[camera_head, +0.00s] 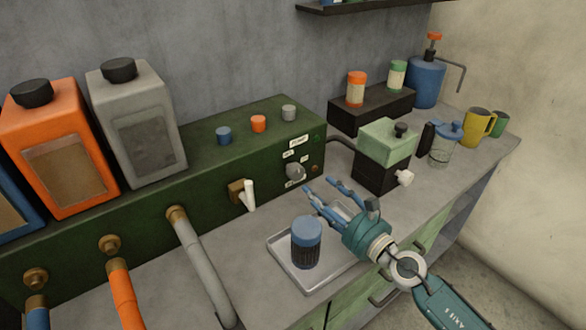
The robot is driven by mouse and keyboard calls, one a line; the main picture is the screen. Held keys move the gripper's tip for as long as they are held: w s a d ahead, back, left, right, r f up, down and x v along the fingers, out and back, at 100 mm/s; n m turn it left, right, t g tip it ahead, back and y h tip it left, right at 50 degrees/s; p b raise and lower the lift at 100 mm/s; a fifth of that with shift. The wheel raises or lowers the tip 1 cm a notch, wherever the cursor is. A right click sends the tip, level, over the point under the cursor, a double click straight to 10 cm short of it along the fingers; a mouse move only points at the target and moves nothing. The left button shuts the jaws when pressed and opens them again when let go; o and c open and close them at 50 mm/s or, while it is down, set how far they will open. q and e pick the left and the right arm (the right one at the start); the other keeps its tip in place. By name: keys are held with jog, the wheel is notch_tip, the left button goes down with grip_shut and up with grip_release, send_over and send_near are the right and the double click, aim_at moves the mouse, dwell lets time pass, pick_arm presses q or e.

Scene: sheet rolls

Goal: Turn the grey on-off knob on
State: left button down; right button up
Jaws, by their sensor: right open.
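The grey on-off knob (295,172) sits on the front face of the green machine box (262,172), near its right end, with small white labels above and below it. I cannot tell its setting. My right gripper (318,188) is open, its blue fingers pointing left and up toward the knob. The fingertips are just right of and below the knob in the picture; I see no clear contact. My left gripper is not in view.
A blue-lidded jar (306,243) stands on a metal tray (283,265) below my right gripper. A white lever tap (249,195) is left of the knob. A green-topped device (388,142) stands to the right. Orange and grey containers (140,125) stand on the left.

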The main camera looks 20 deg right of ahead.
aim_at(298, 174)
jog(key=x, duration=0.2)
jog(key=p+x, duration=0.1)
jog(key=x, duration=0.1)
jog(key=shift+w+a+r, duration=0.2)
jog(key=shift+w+r, duration=0.05)
jog(key=shift+w, duration=0.1)
jog(key=x, duration=0.3)
jog(key=shift+f, duration=0.25)
jog(key=shift+x, duration=0.8)
jog(key=c, duration=0.8)
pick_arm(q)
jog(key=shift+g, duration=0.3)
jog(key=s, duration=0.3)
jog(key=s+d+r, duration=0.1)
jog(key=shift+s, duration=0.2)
pick_arm(e)
jog(key=c, duration=0.4)
